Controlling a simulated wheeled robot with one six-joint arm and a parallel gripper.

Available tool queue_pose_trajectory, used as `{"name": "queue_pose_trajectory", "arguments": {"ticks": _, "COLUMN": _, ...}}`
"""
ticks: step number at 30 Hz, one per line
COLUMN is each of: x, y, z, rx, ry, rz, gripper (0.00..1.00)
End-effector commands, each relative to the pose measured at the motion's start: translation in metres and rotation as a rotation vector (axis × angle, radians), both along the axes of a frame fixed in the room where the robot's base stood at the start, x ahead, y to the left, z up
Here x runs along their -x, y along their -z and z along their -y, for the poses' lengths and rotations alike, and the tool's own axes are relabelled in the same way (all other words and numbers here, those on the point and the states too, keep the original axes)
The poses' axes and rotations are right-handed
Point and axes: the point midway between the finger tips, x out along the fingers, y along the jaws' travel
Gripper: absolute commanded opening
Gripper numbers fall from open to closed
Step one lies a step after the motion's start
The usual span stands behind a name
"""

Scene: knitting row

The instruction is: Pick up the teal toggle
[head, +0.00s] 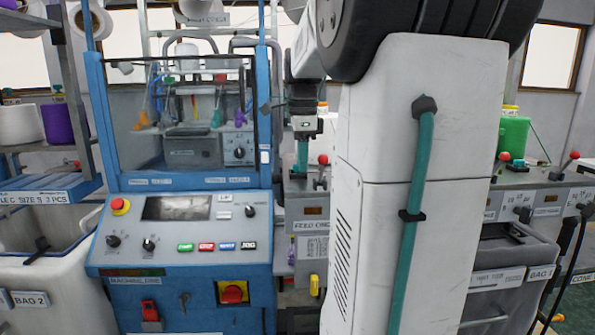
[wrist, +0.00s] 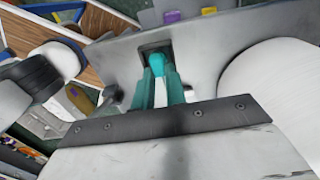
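A bright teal rounded piece, seemingly the toggle (wrist: 155,66), shows in the wrist view at a dark square opening in a grey panel. My gripper (wrist: 158,74) has two teal fingers that reach up to this piece, one on each side, with a gap between them lower down. Whether they touch or squeeze it cannot be told. In the head view my gripper (head: 302,158) points down over the grey machine, left of my white arm. The toggle cannot be told apart from the teal fingers there.
A blue machine (head: 183,230) with a control panel stands at the left. A grey bin (head: 507,265) is at the right, a white bin (head: 45,250) at the left. My arm hides much of the centre.

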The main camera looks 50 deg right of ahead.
Motion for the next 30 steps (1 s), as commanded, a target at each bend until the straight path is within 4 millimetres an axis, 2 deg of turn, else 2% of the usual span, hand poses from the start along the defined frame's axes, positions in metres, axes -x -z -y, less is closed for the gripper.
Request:
{"name": "queue_pose_trajectory", "arguments": {"ticks": 13, "x": 0.000, "y": -0.005, "z": 0.000, "rx": 0.002, "ry": -0.001, "rz": 0.001, "gripper": 0.00}}
{"name": "queue_pose_trajectory", "arguments": {"ticks": 17, "x": 0.000, "y": -0.017, "z": 0.000, "rx": 0.002, "ry": -0.001, "rz": 0.001, "gripper": 0.00}}
{"name": "queue_pose_trajectory", "arguments": {"ticks": 21, "x": -0.001, "y": -0.036, "z": 0.000, "rx": 0.003, "ry": -0.001, "rz": 0.003, "gripper": 0.00}}
{"name": "queue_pose_trajectory", "arguments": {"ticks": 26, "x": 0.034, "y": -0.039, "z": 0.006, "rx": 0.001, "ry": 0.007, "rz": 0.001, "gripper": 0.00}}
{"name": "queue_pose_trajectory", "arguments": {"ticks": 30, "x": 0.070, "y": -0.042, "z": 0.013, "rx": 0.001, "ry": 0.008, "rz": 0.001, "gripper": 0.00}}
